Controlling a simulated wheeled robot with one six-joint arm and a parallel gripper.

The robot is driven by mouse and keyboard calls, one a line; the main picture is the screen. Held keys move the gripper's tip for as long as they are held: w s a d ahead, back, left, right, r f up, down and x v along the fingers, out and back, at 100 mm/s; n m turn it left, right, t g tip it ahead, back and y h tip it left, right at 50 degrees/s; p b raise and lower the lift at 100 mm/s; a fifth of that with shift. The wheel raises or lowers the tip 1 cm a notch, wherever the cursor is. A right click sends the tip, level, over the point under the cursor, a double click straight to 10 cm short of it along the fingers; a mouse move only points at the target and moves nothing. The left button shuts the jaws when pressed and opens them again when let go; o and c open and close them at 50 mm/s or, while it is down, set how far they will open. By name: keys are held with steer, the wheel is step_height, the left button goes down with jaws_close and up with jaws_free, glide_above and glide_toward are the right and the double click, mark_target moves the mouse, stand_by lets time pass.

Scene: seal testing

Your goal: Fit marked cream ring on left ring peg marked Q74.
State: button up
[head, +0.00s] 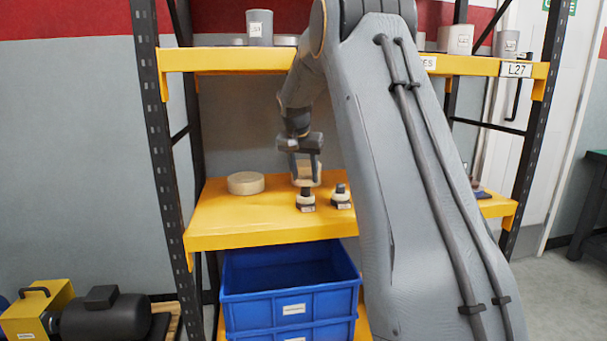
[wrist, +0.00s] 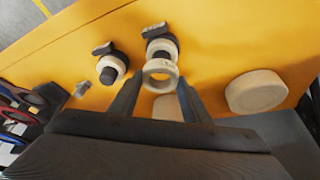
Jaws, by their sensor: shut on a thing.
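My gripper (head: 305,178) is shut on a cream ring, held just above the left peg (head: 306,198). No mark on the held ring is legible.
A wide cream disc (head: 245,183) lies on the yellow shelf (head: 225,222), left of the pegs. Another cream piece (wrist: 168,107) shows between my fingers in the wrist view. Blue bins (head: 290,290) stand below. Rack uprights flank the shelf; its front left is bare.

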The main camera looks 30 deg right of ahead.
mark_target(305, 188)
steer(key=shift+f+b, duration=0.5)
steer(key=shift+f, duration=1.25)
stand_by(0.4)
steer(key=o, duration=1.1)
